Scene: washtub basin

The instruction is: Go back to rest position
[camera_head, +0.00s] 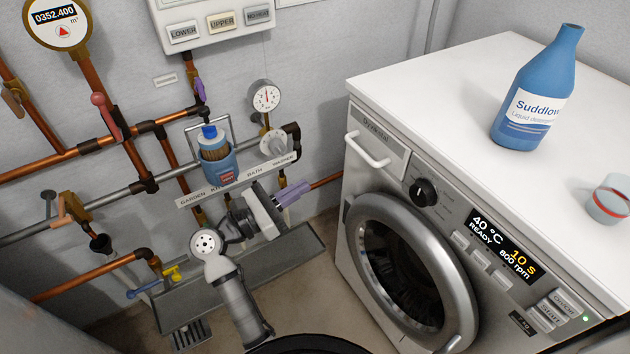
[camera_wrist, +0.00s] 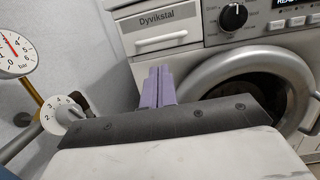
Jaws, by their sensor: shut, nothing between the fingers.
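My gripper (camera_head: 293,193) has purple fingers that are shut with nothing between them. In the head view it hangs in front of the pipe wall, just left of the washing machine (camera_head: 350,250). In the wrist view the closed fingers (camera_wrist: 158,84) point toward the machine's detergent drawer (camera_wrist: 160,33), with a gap that I cannot judge. My arm (camera_head: 240,300) reaches up from the bottom of the head view. The machine's round door (camera_head: 410,265) looks closed.
A blue detergent bottle (camera_head: 535,95) and a small grey cap with a red band (camera_head: 608,200) stand on the machine. A grey basin (camera_head: 300,252) lies below the arm.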

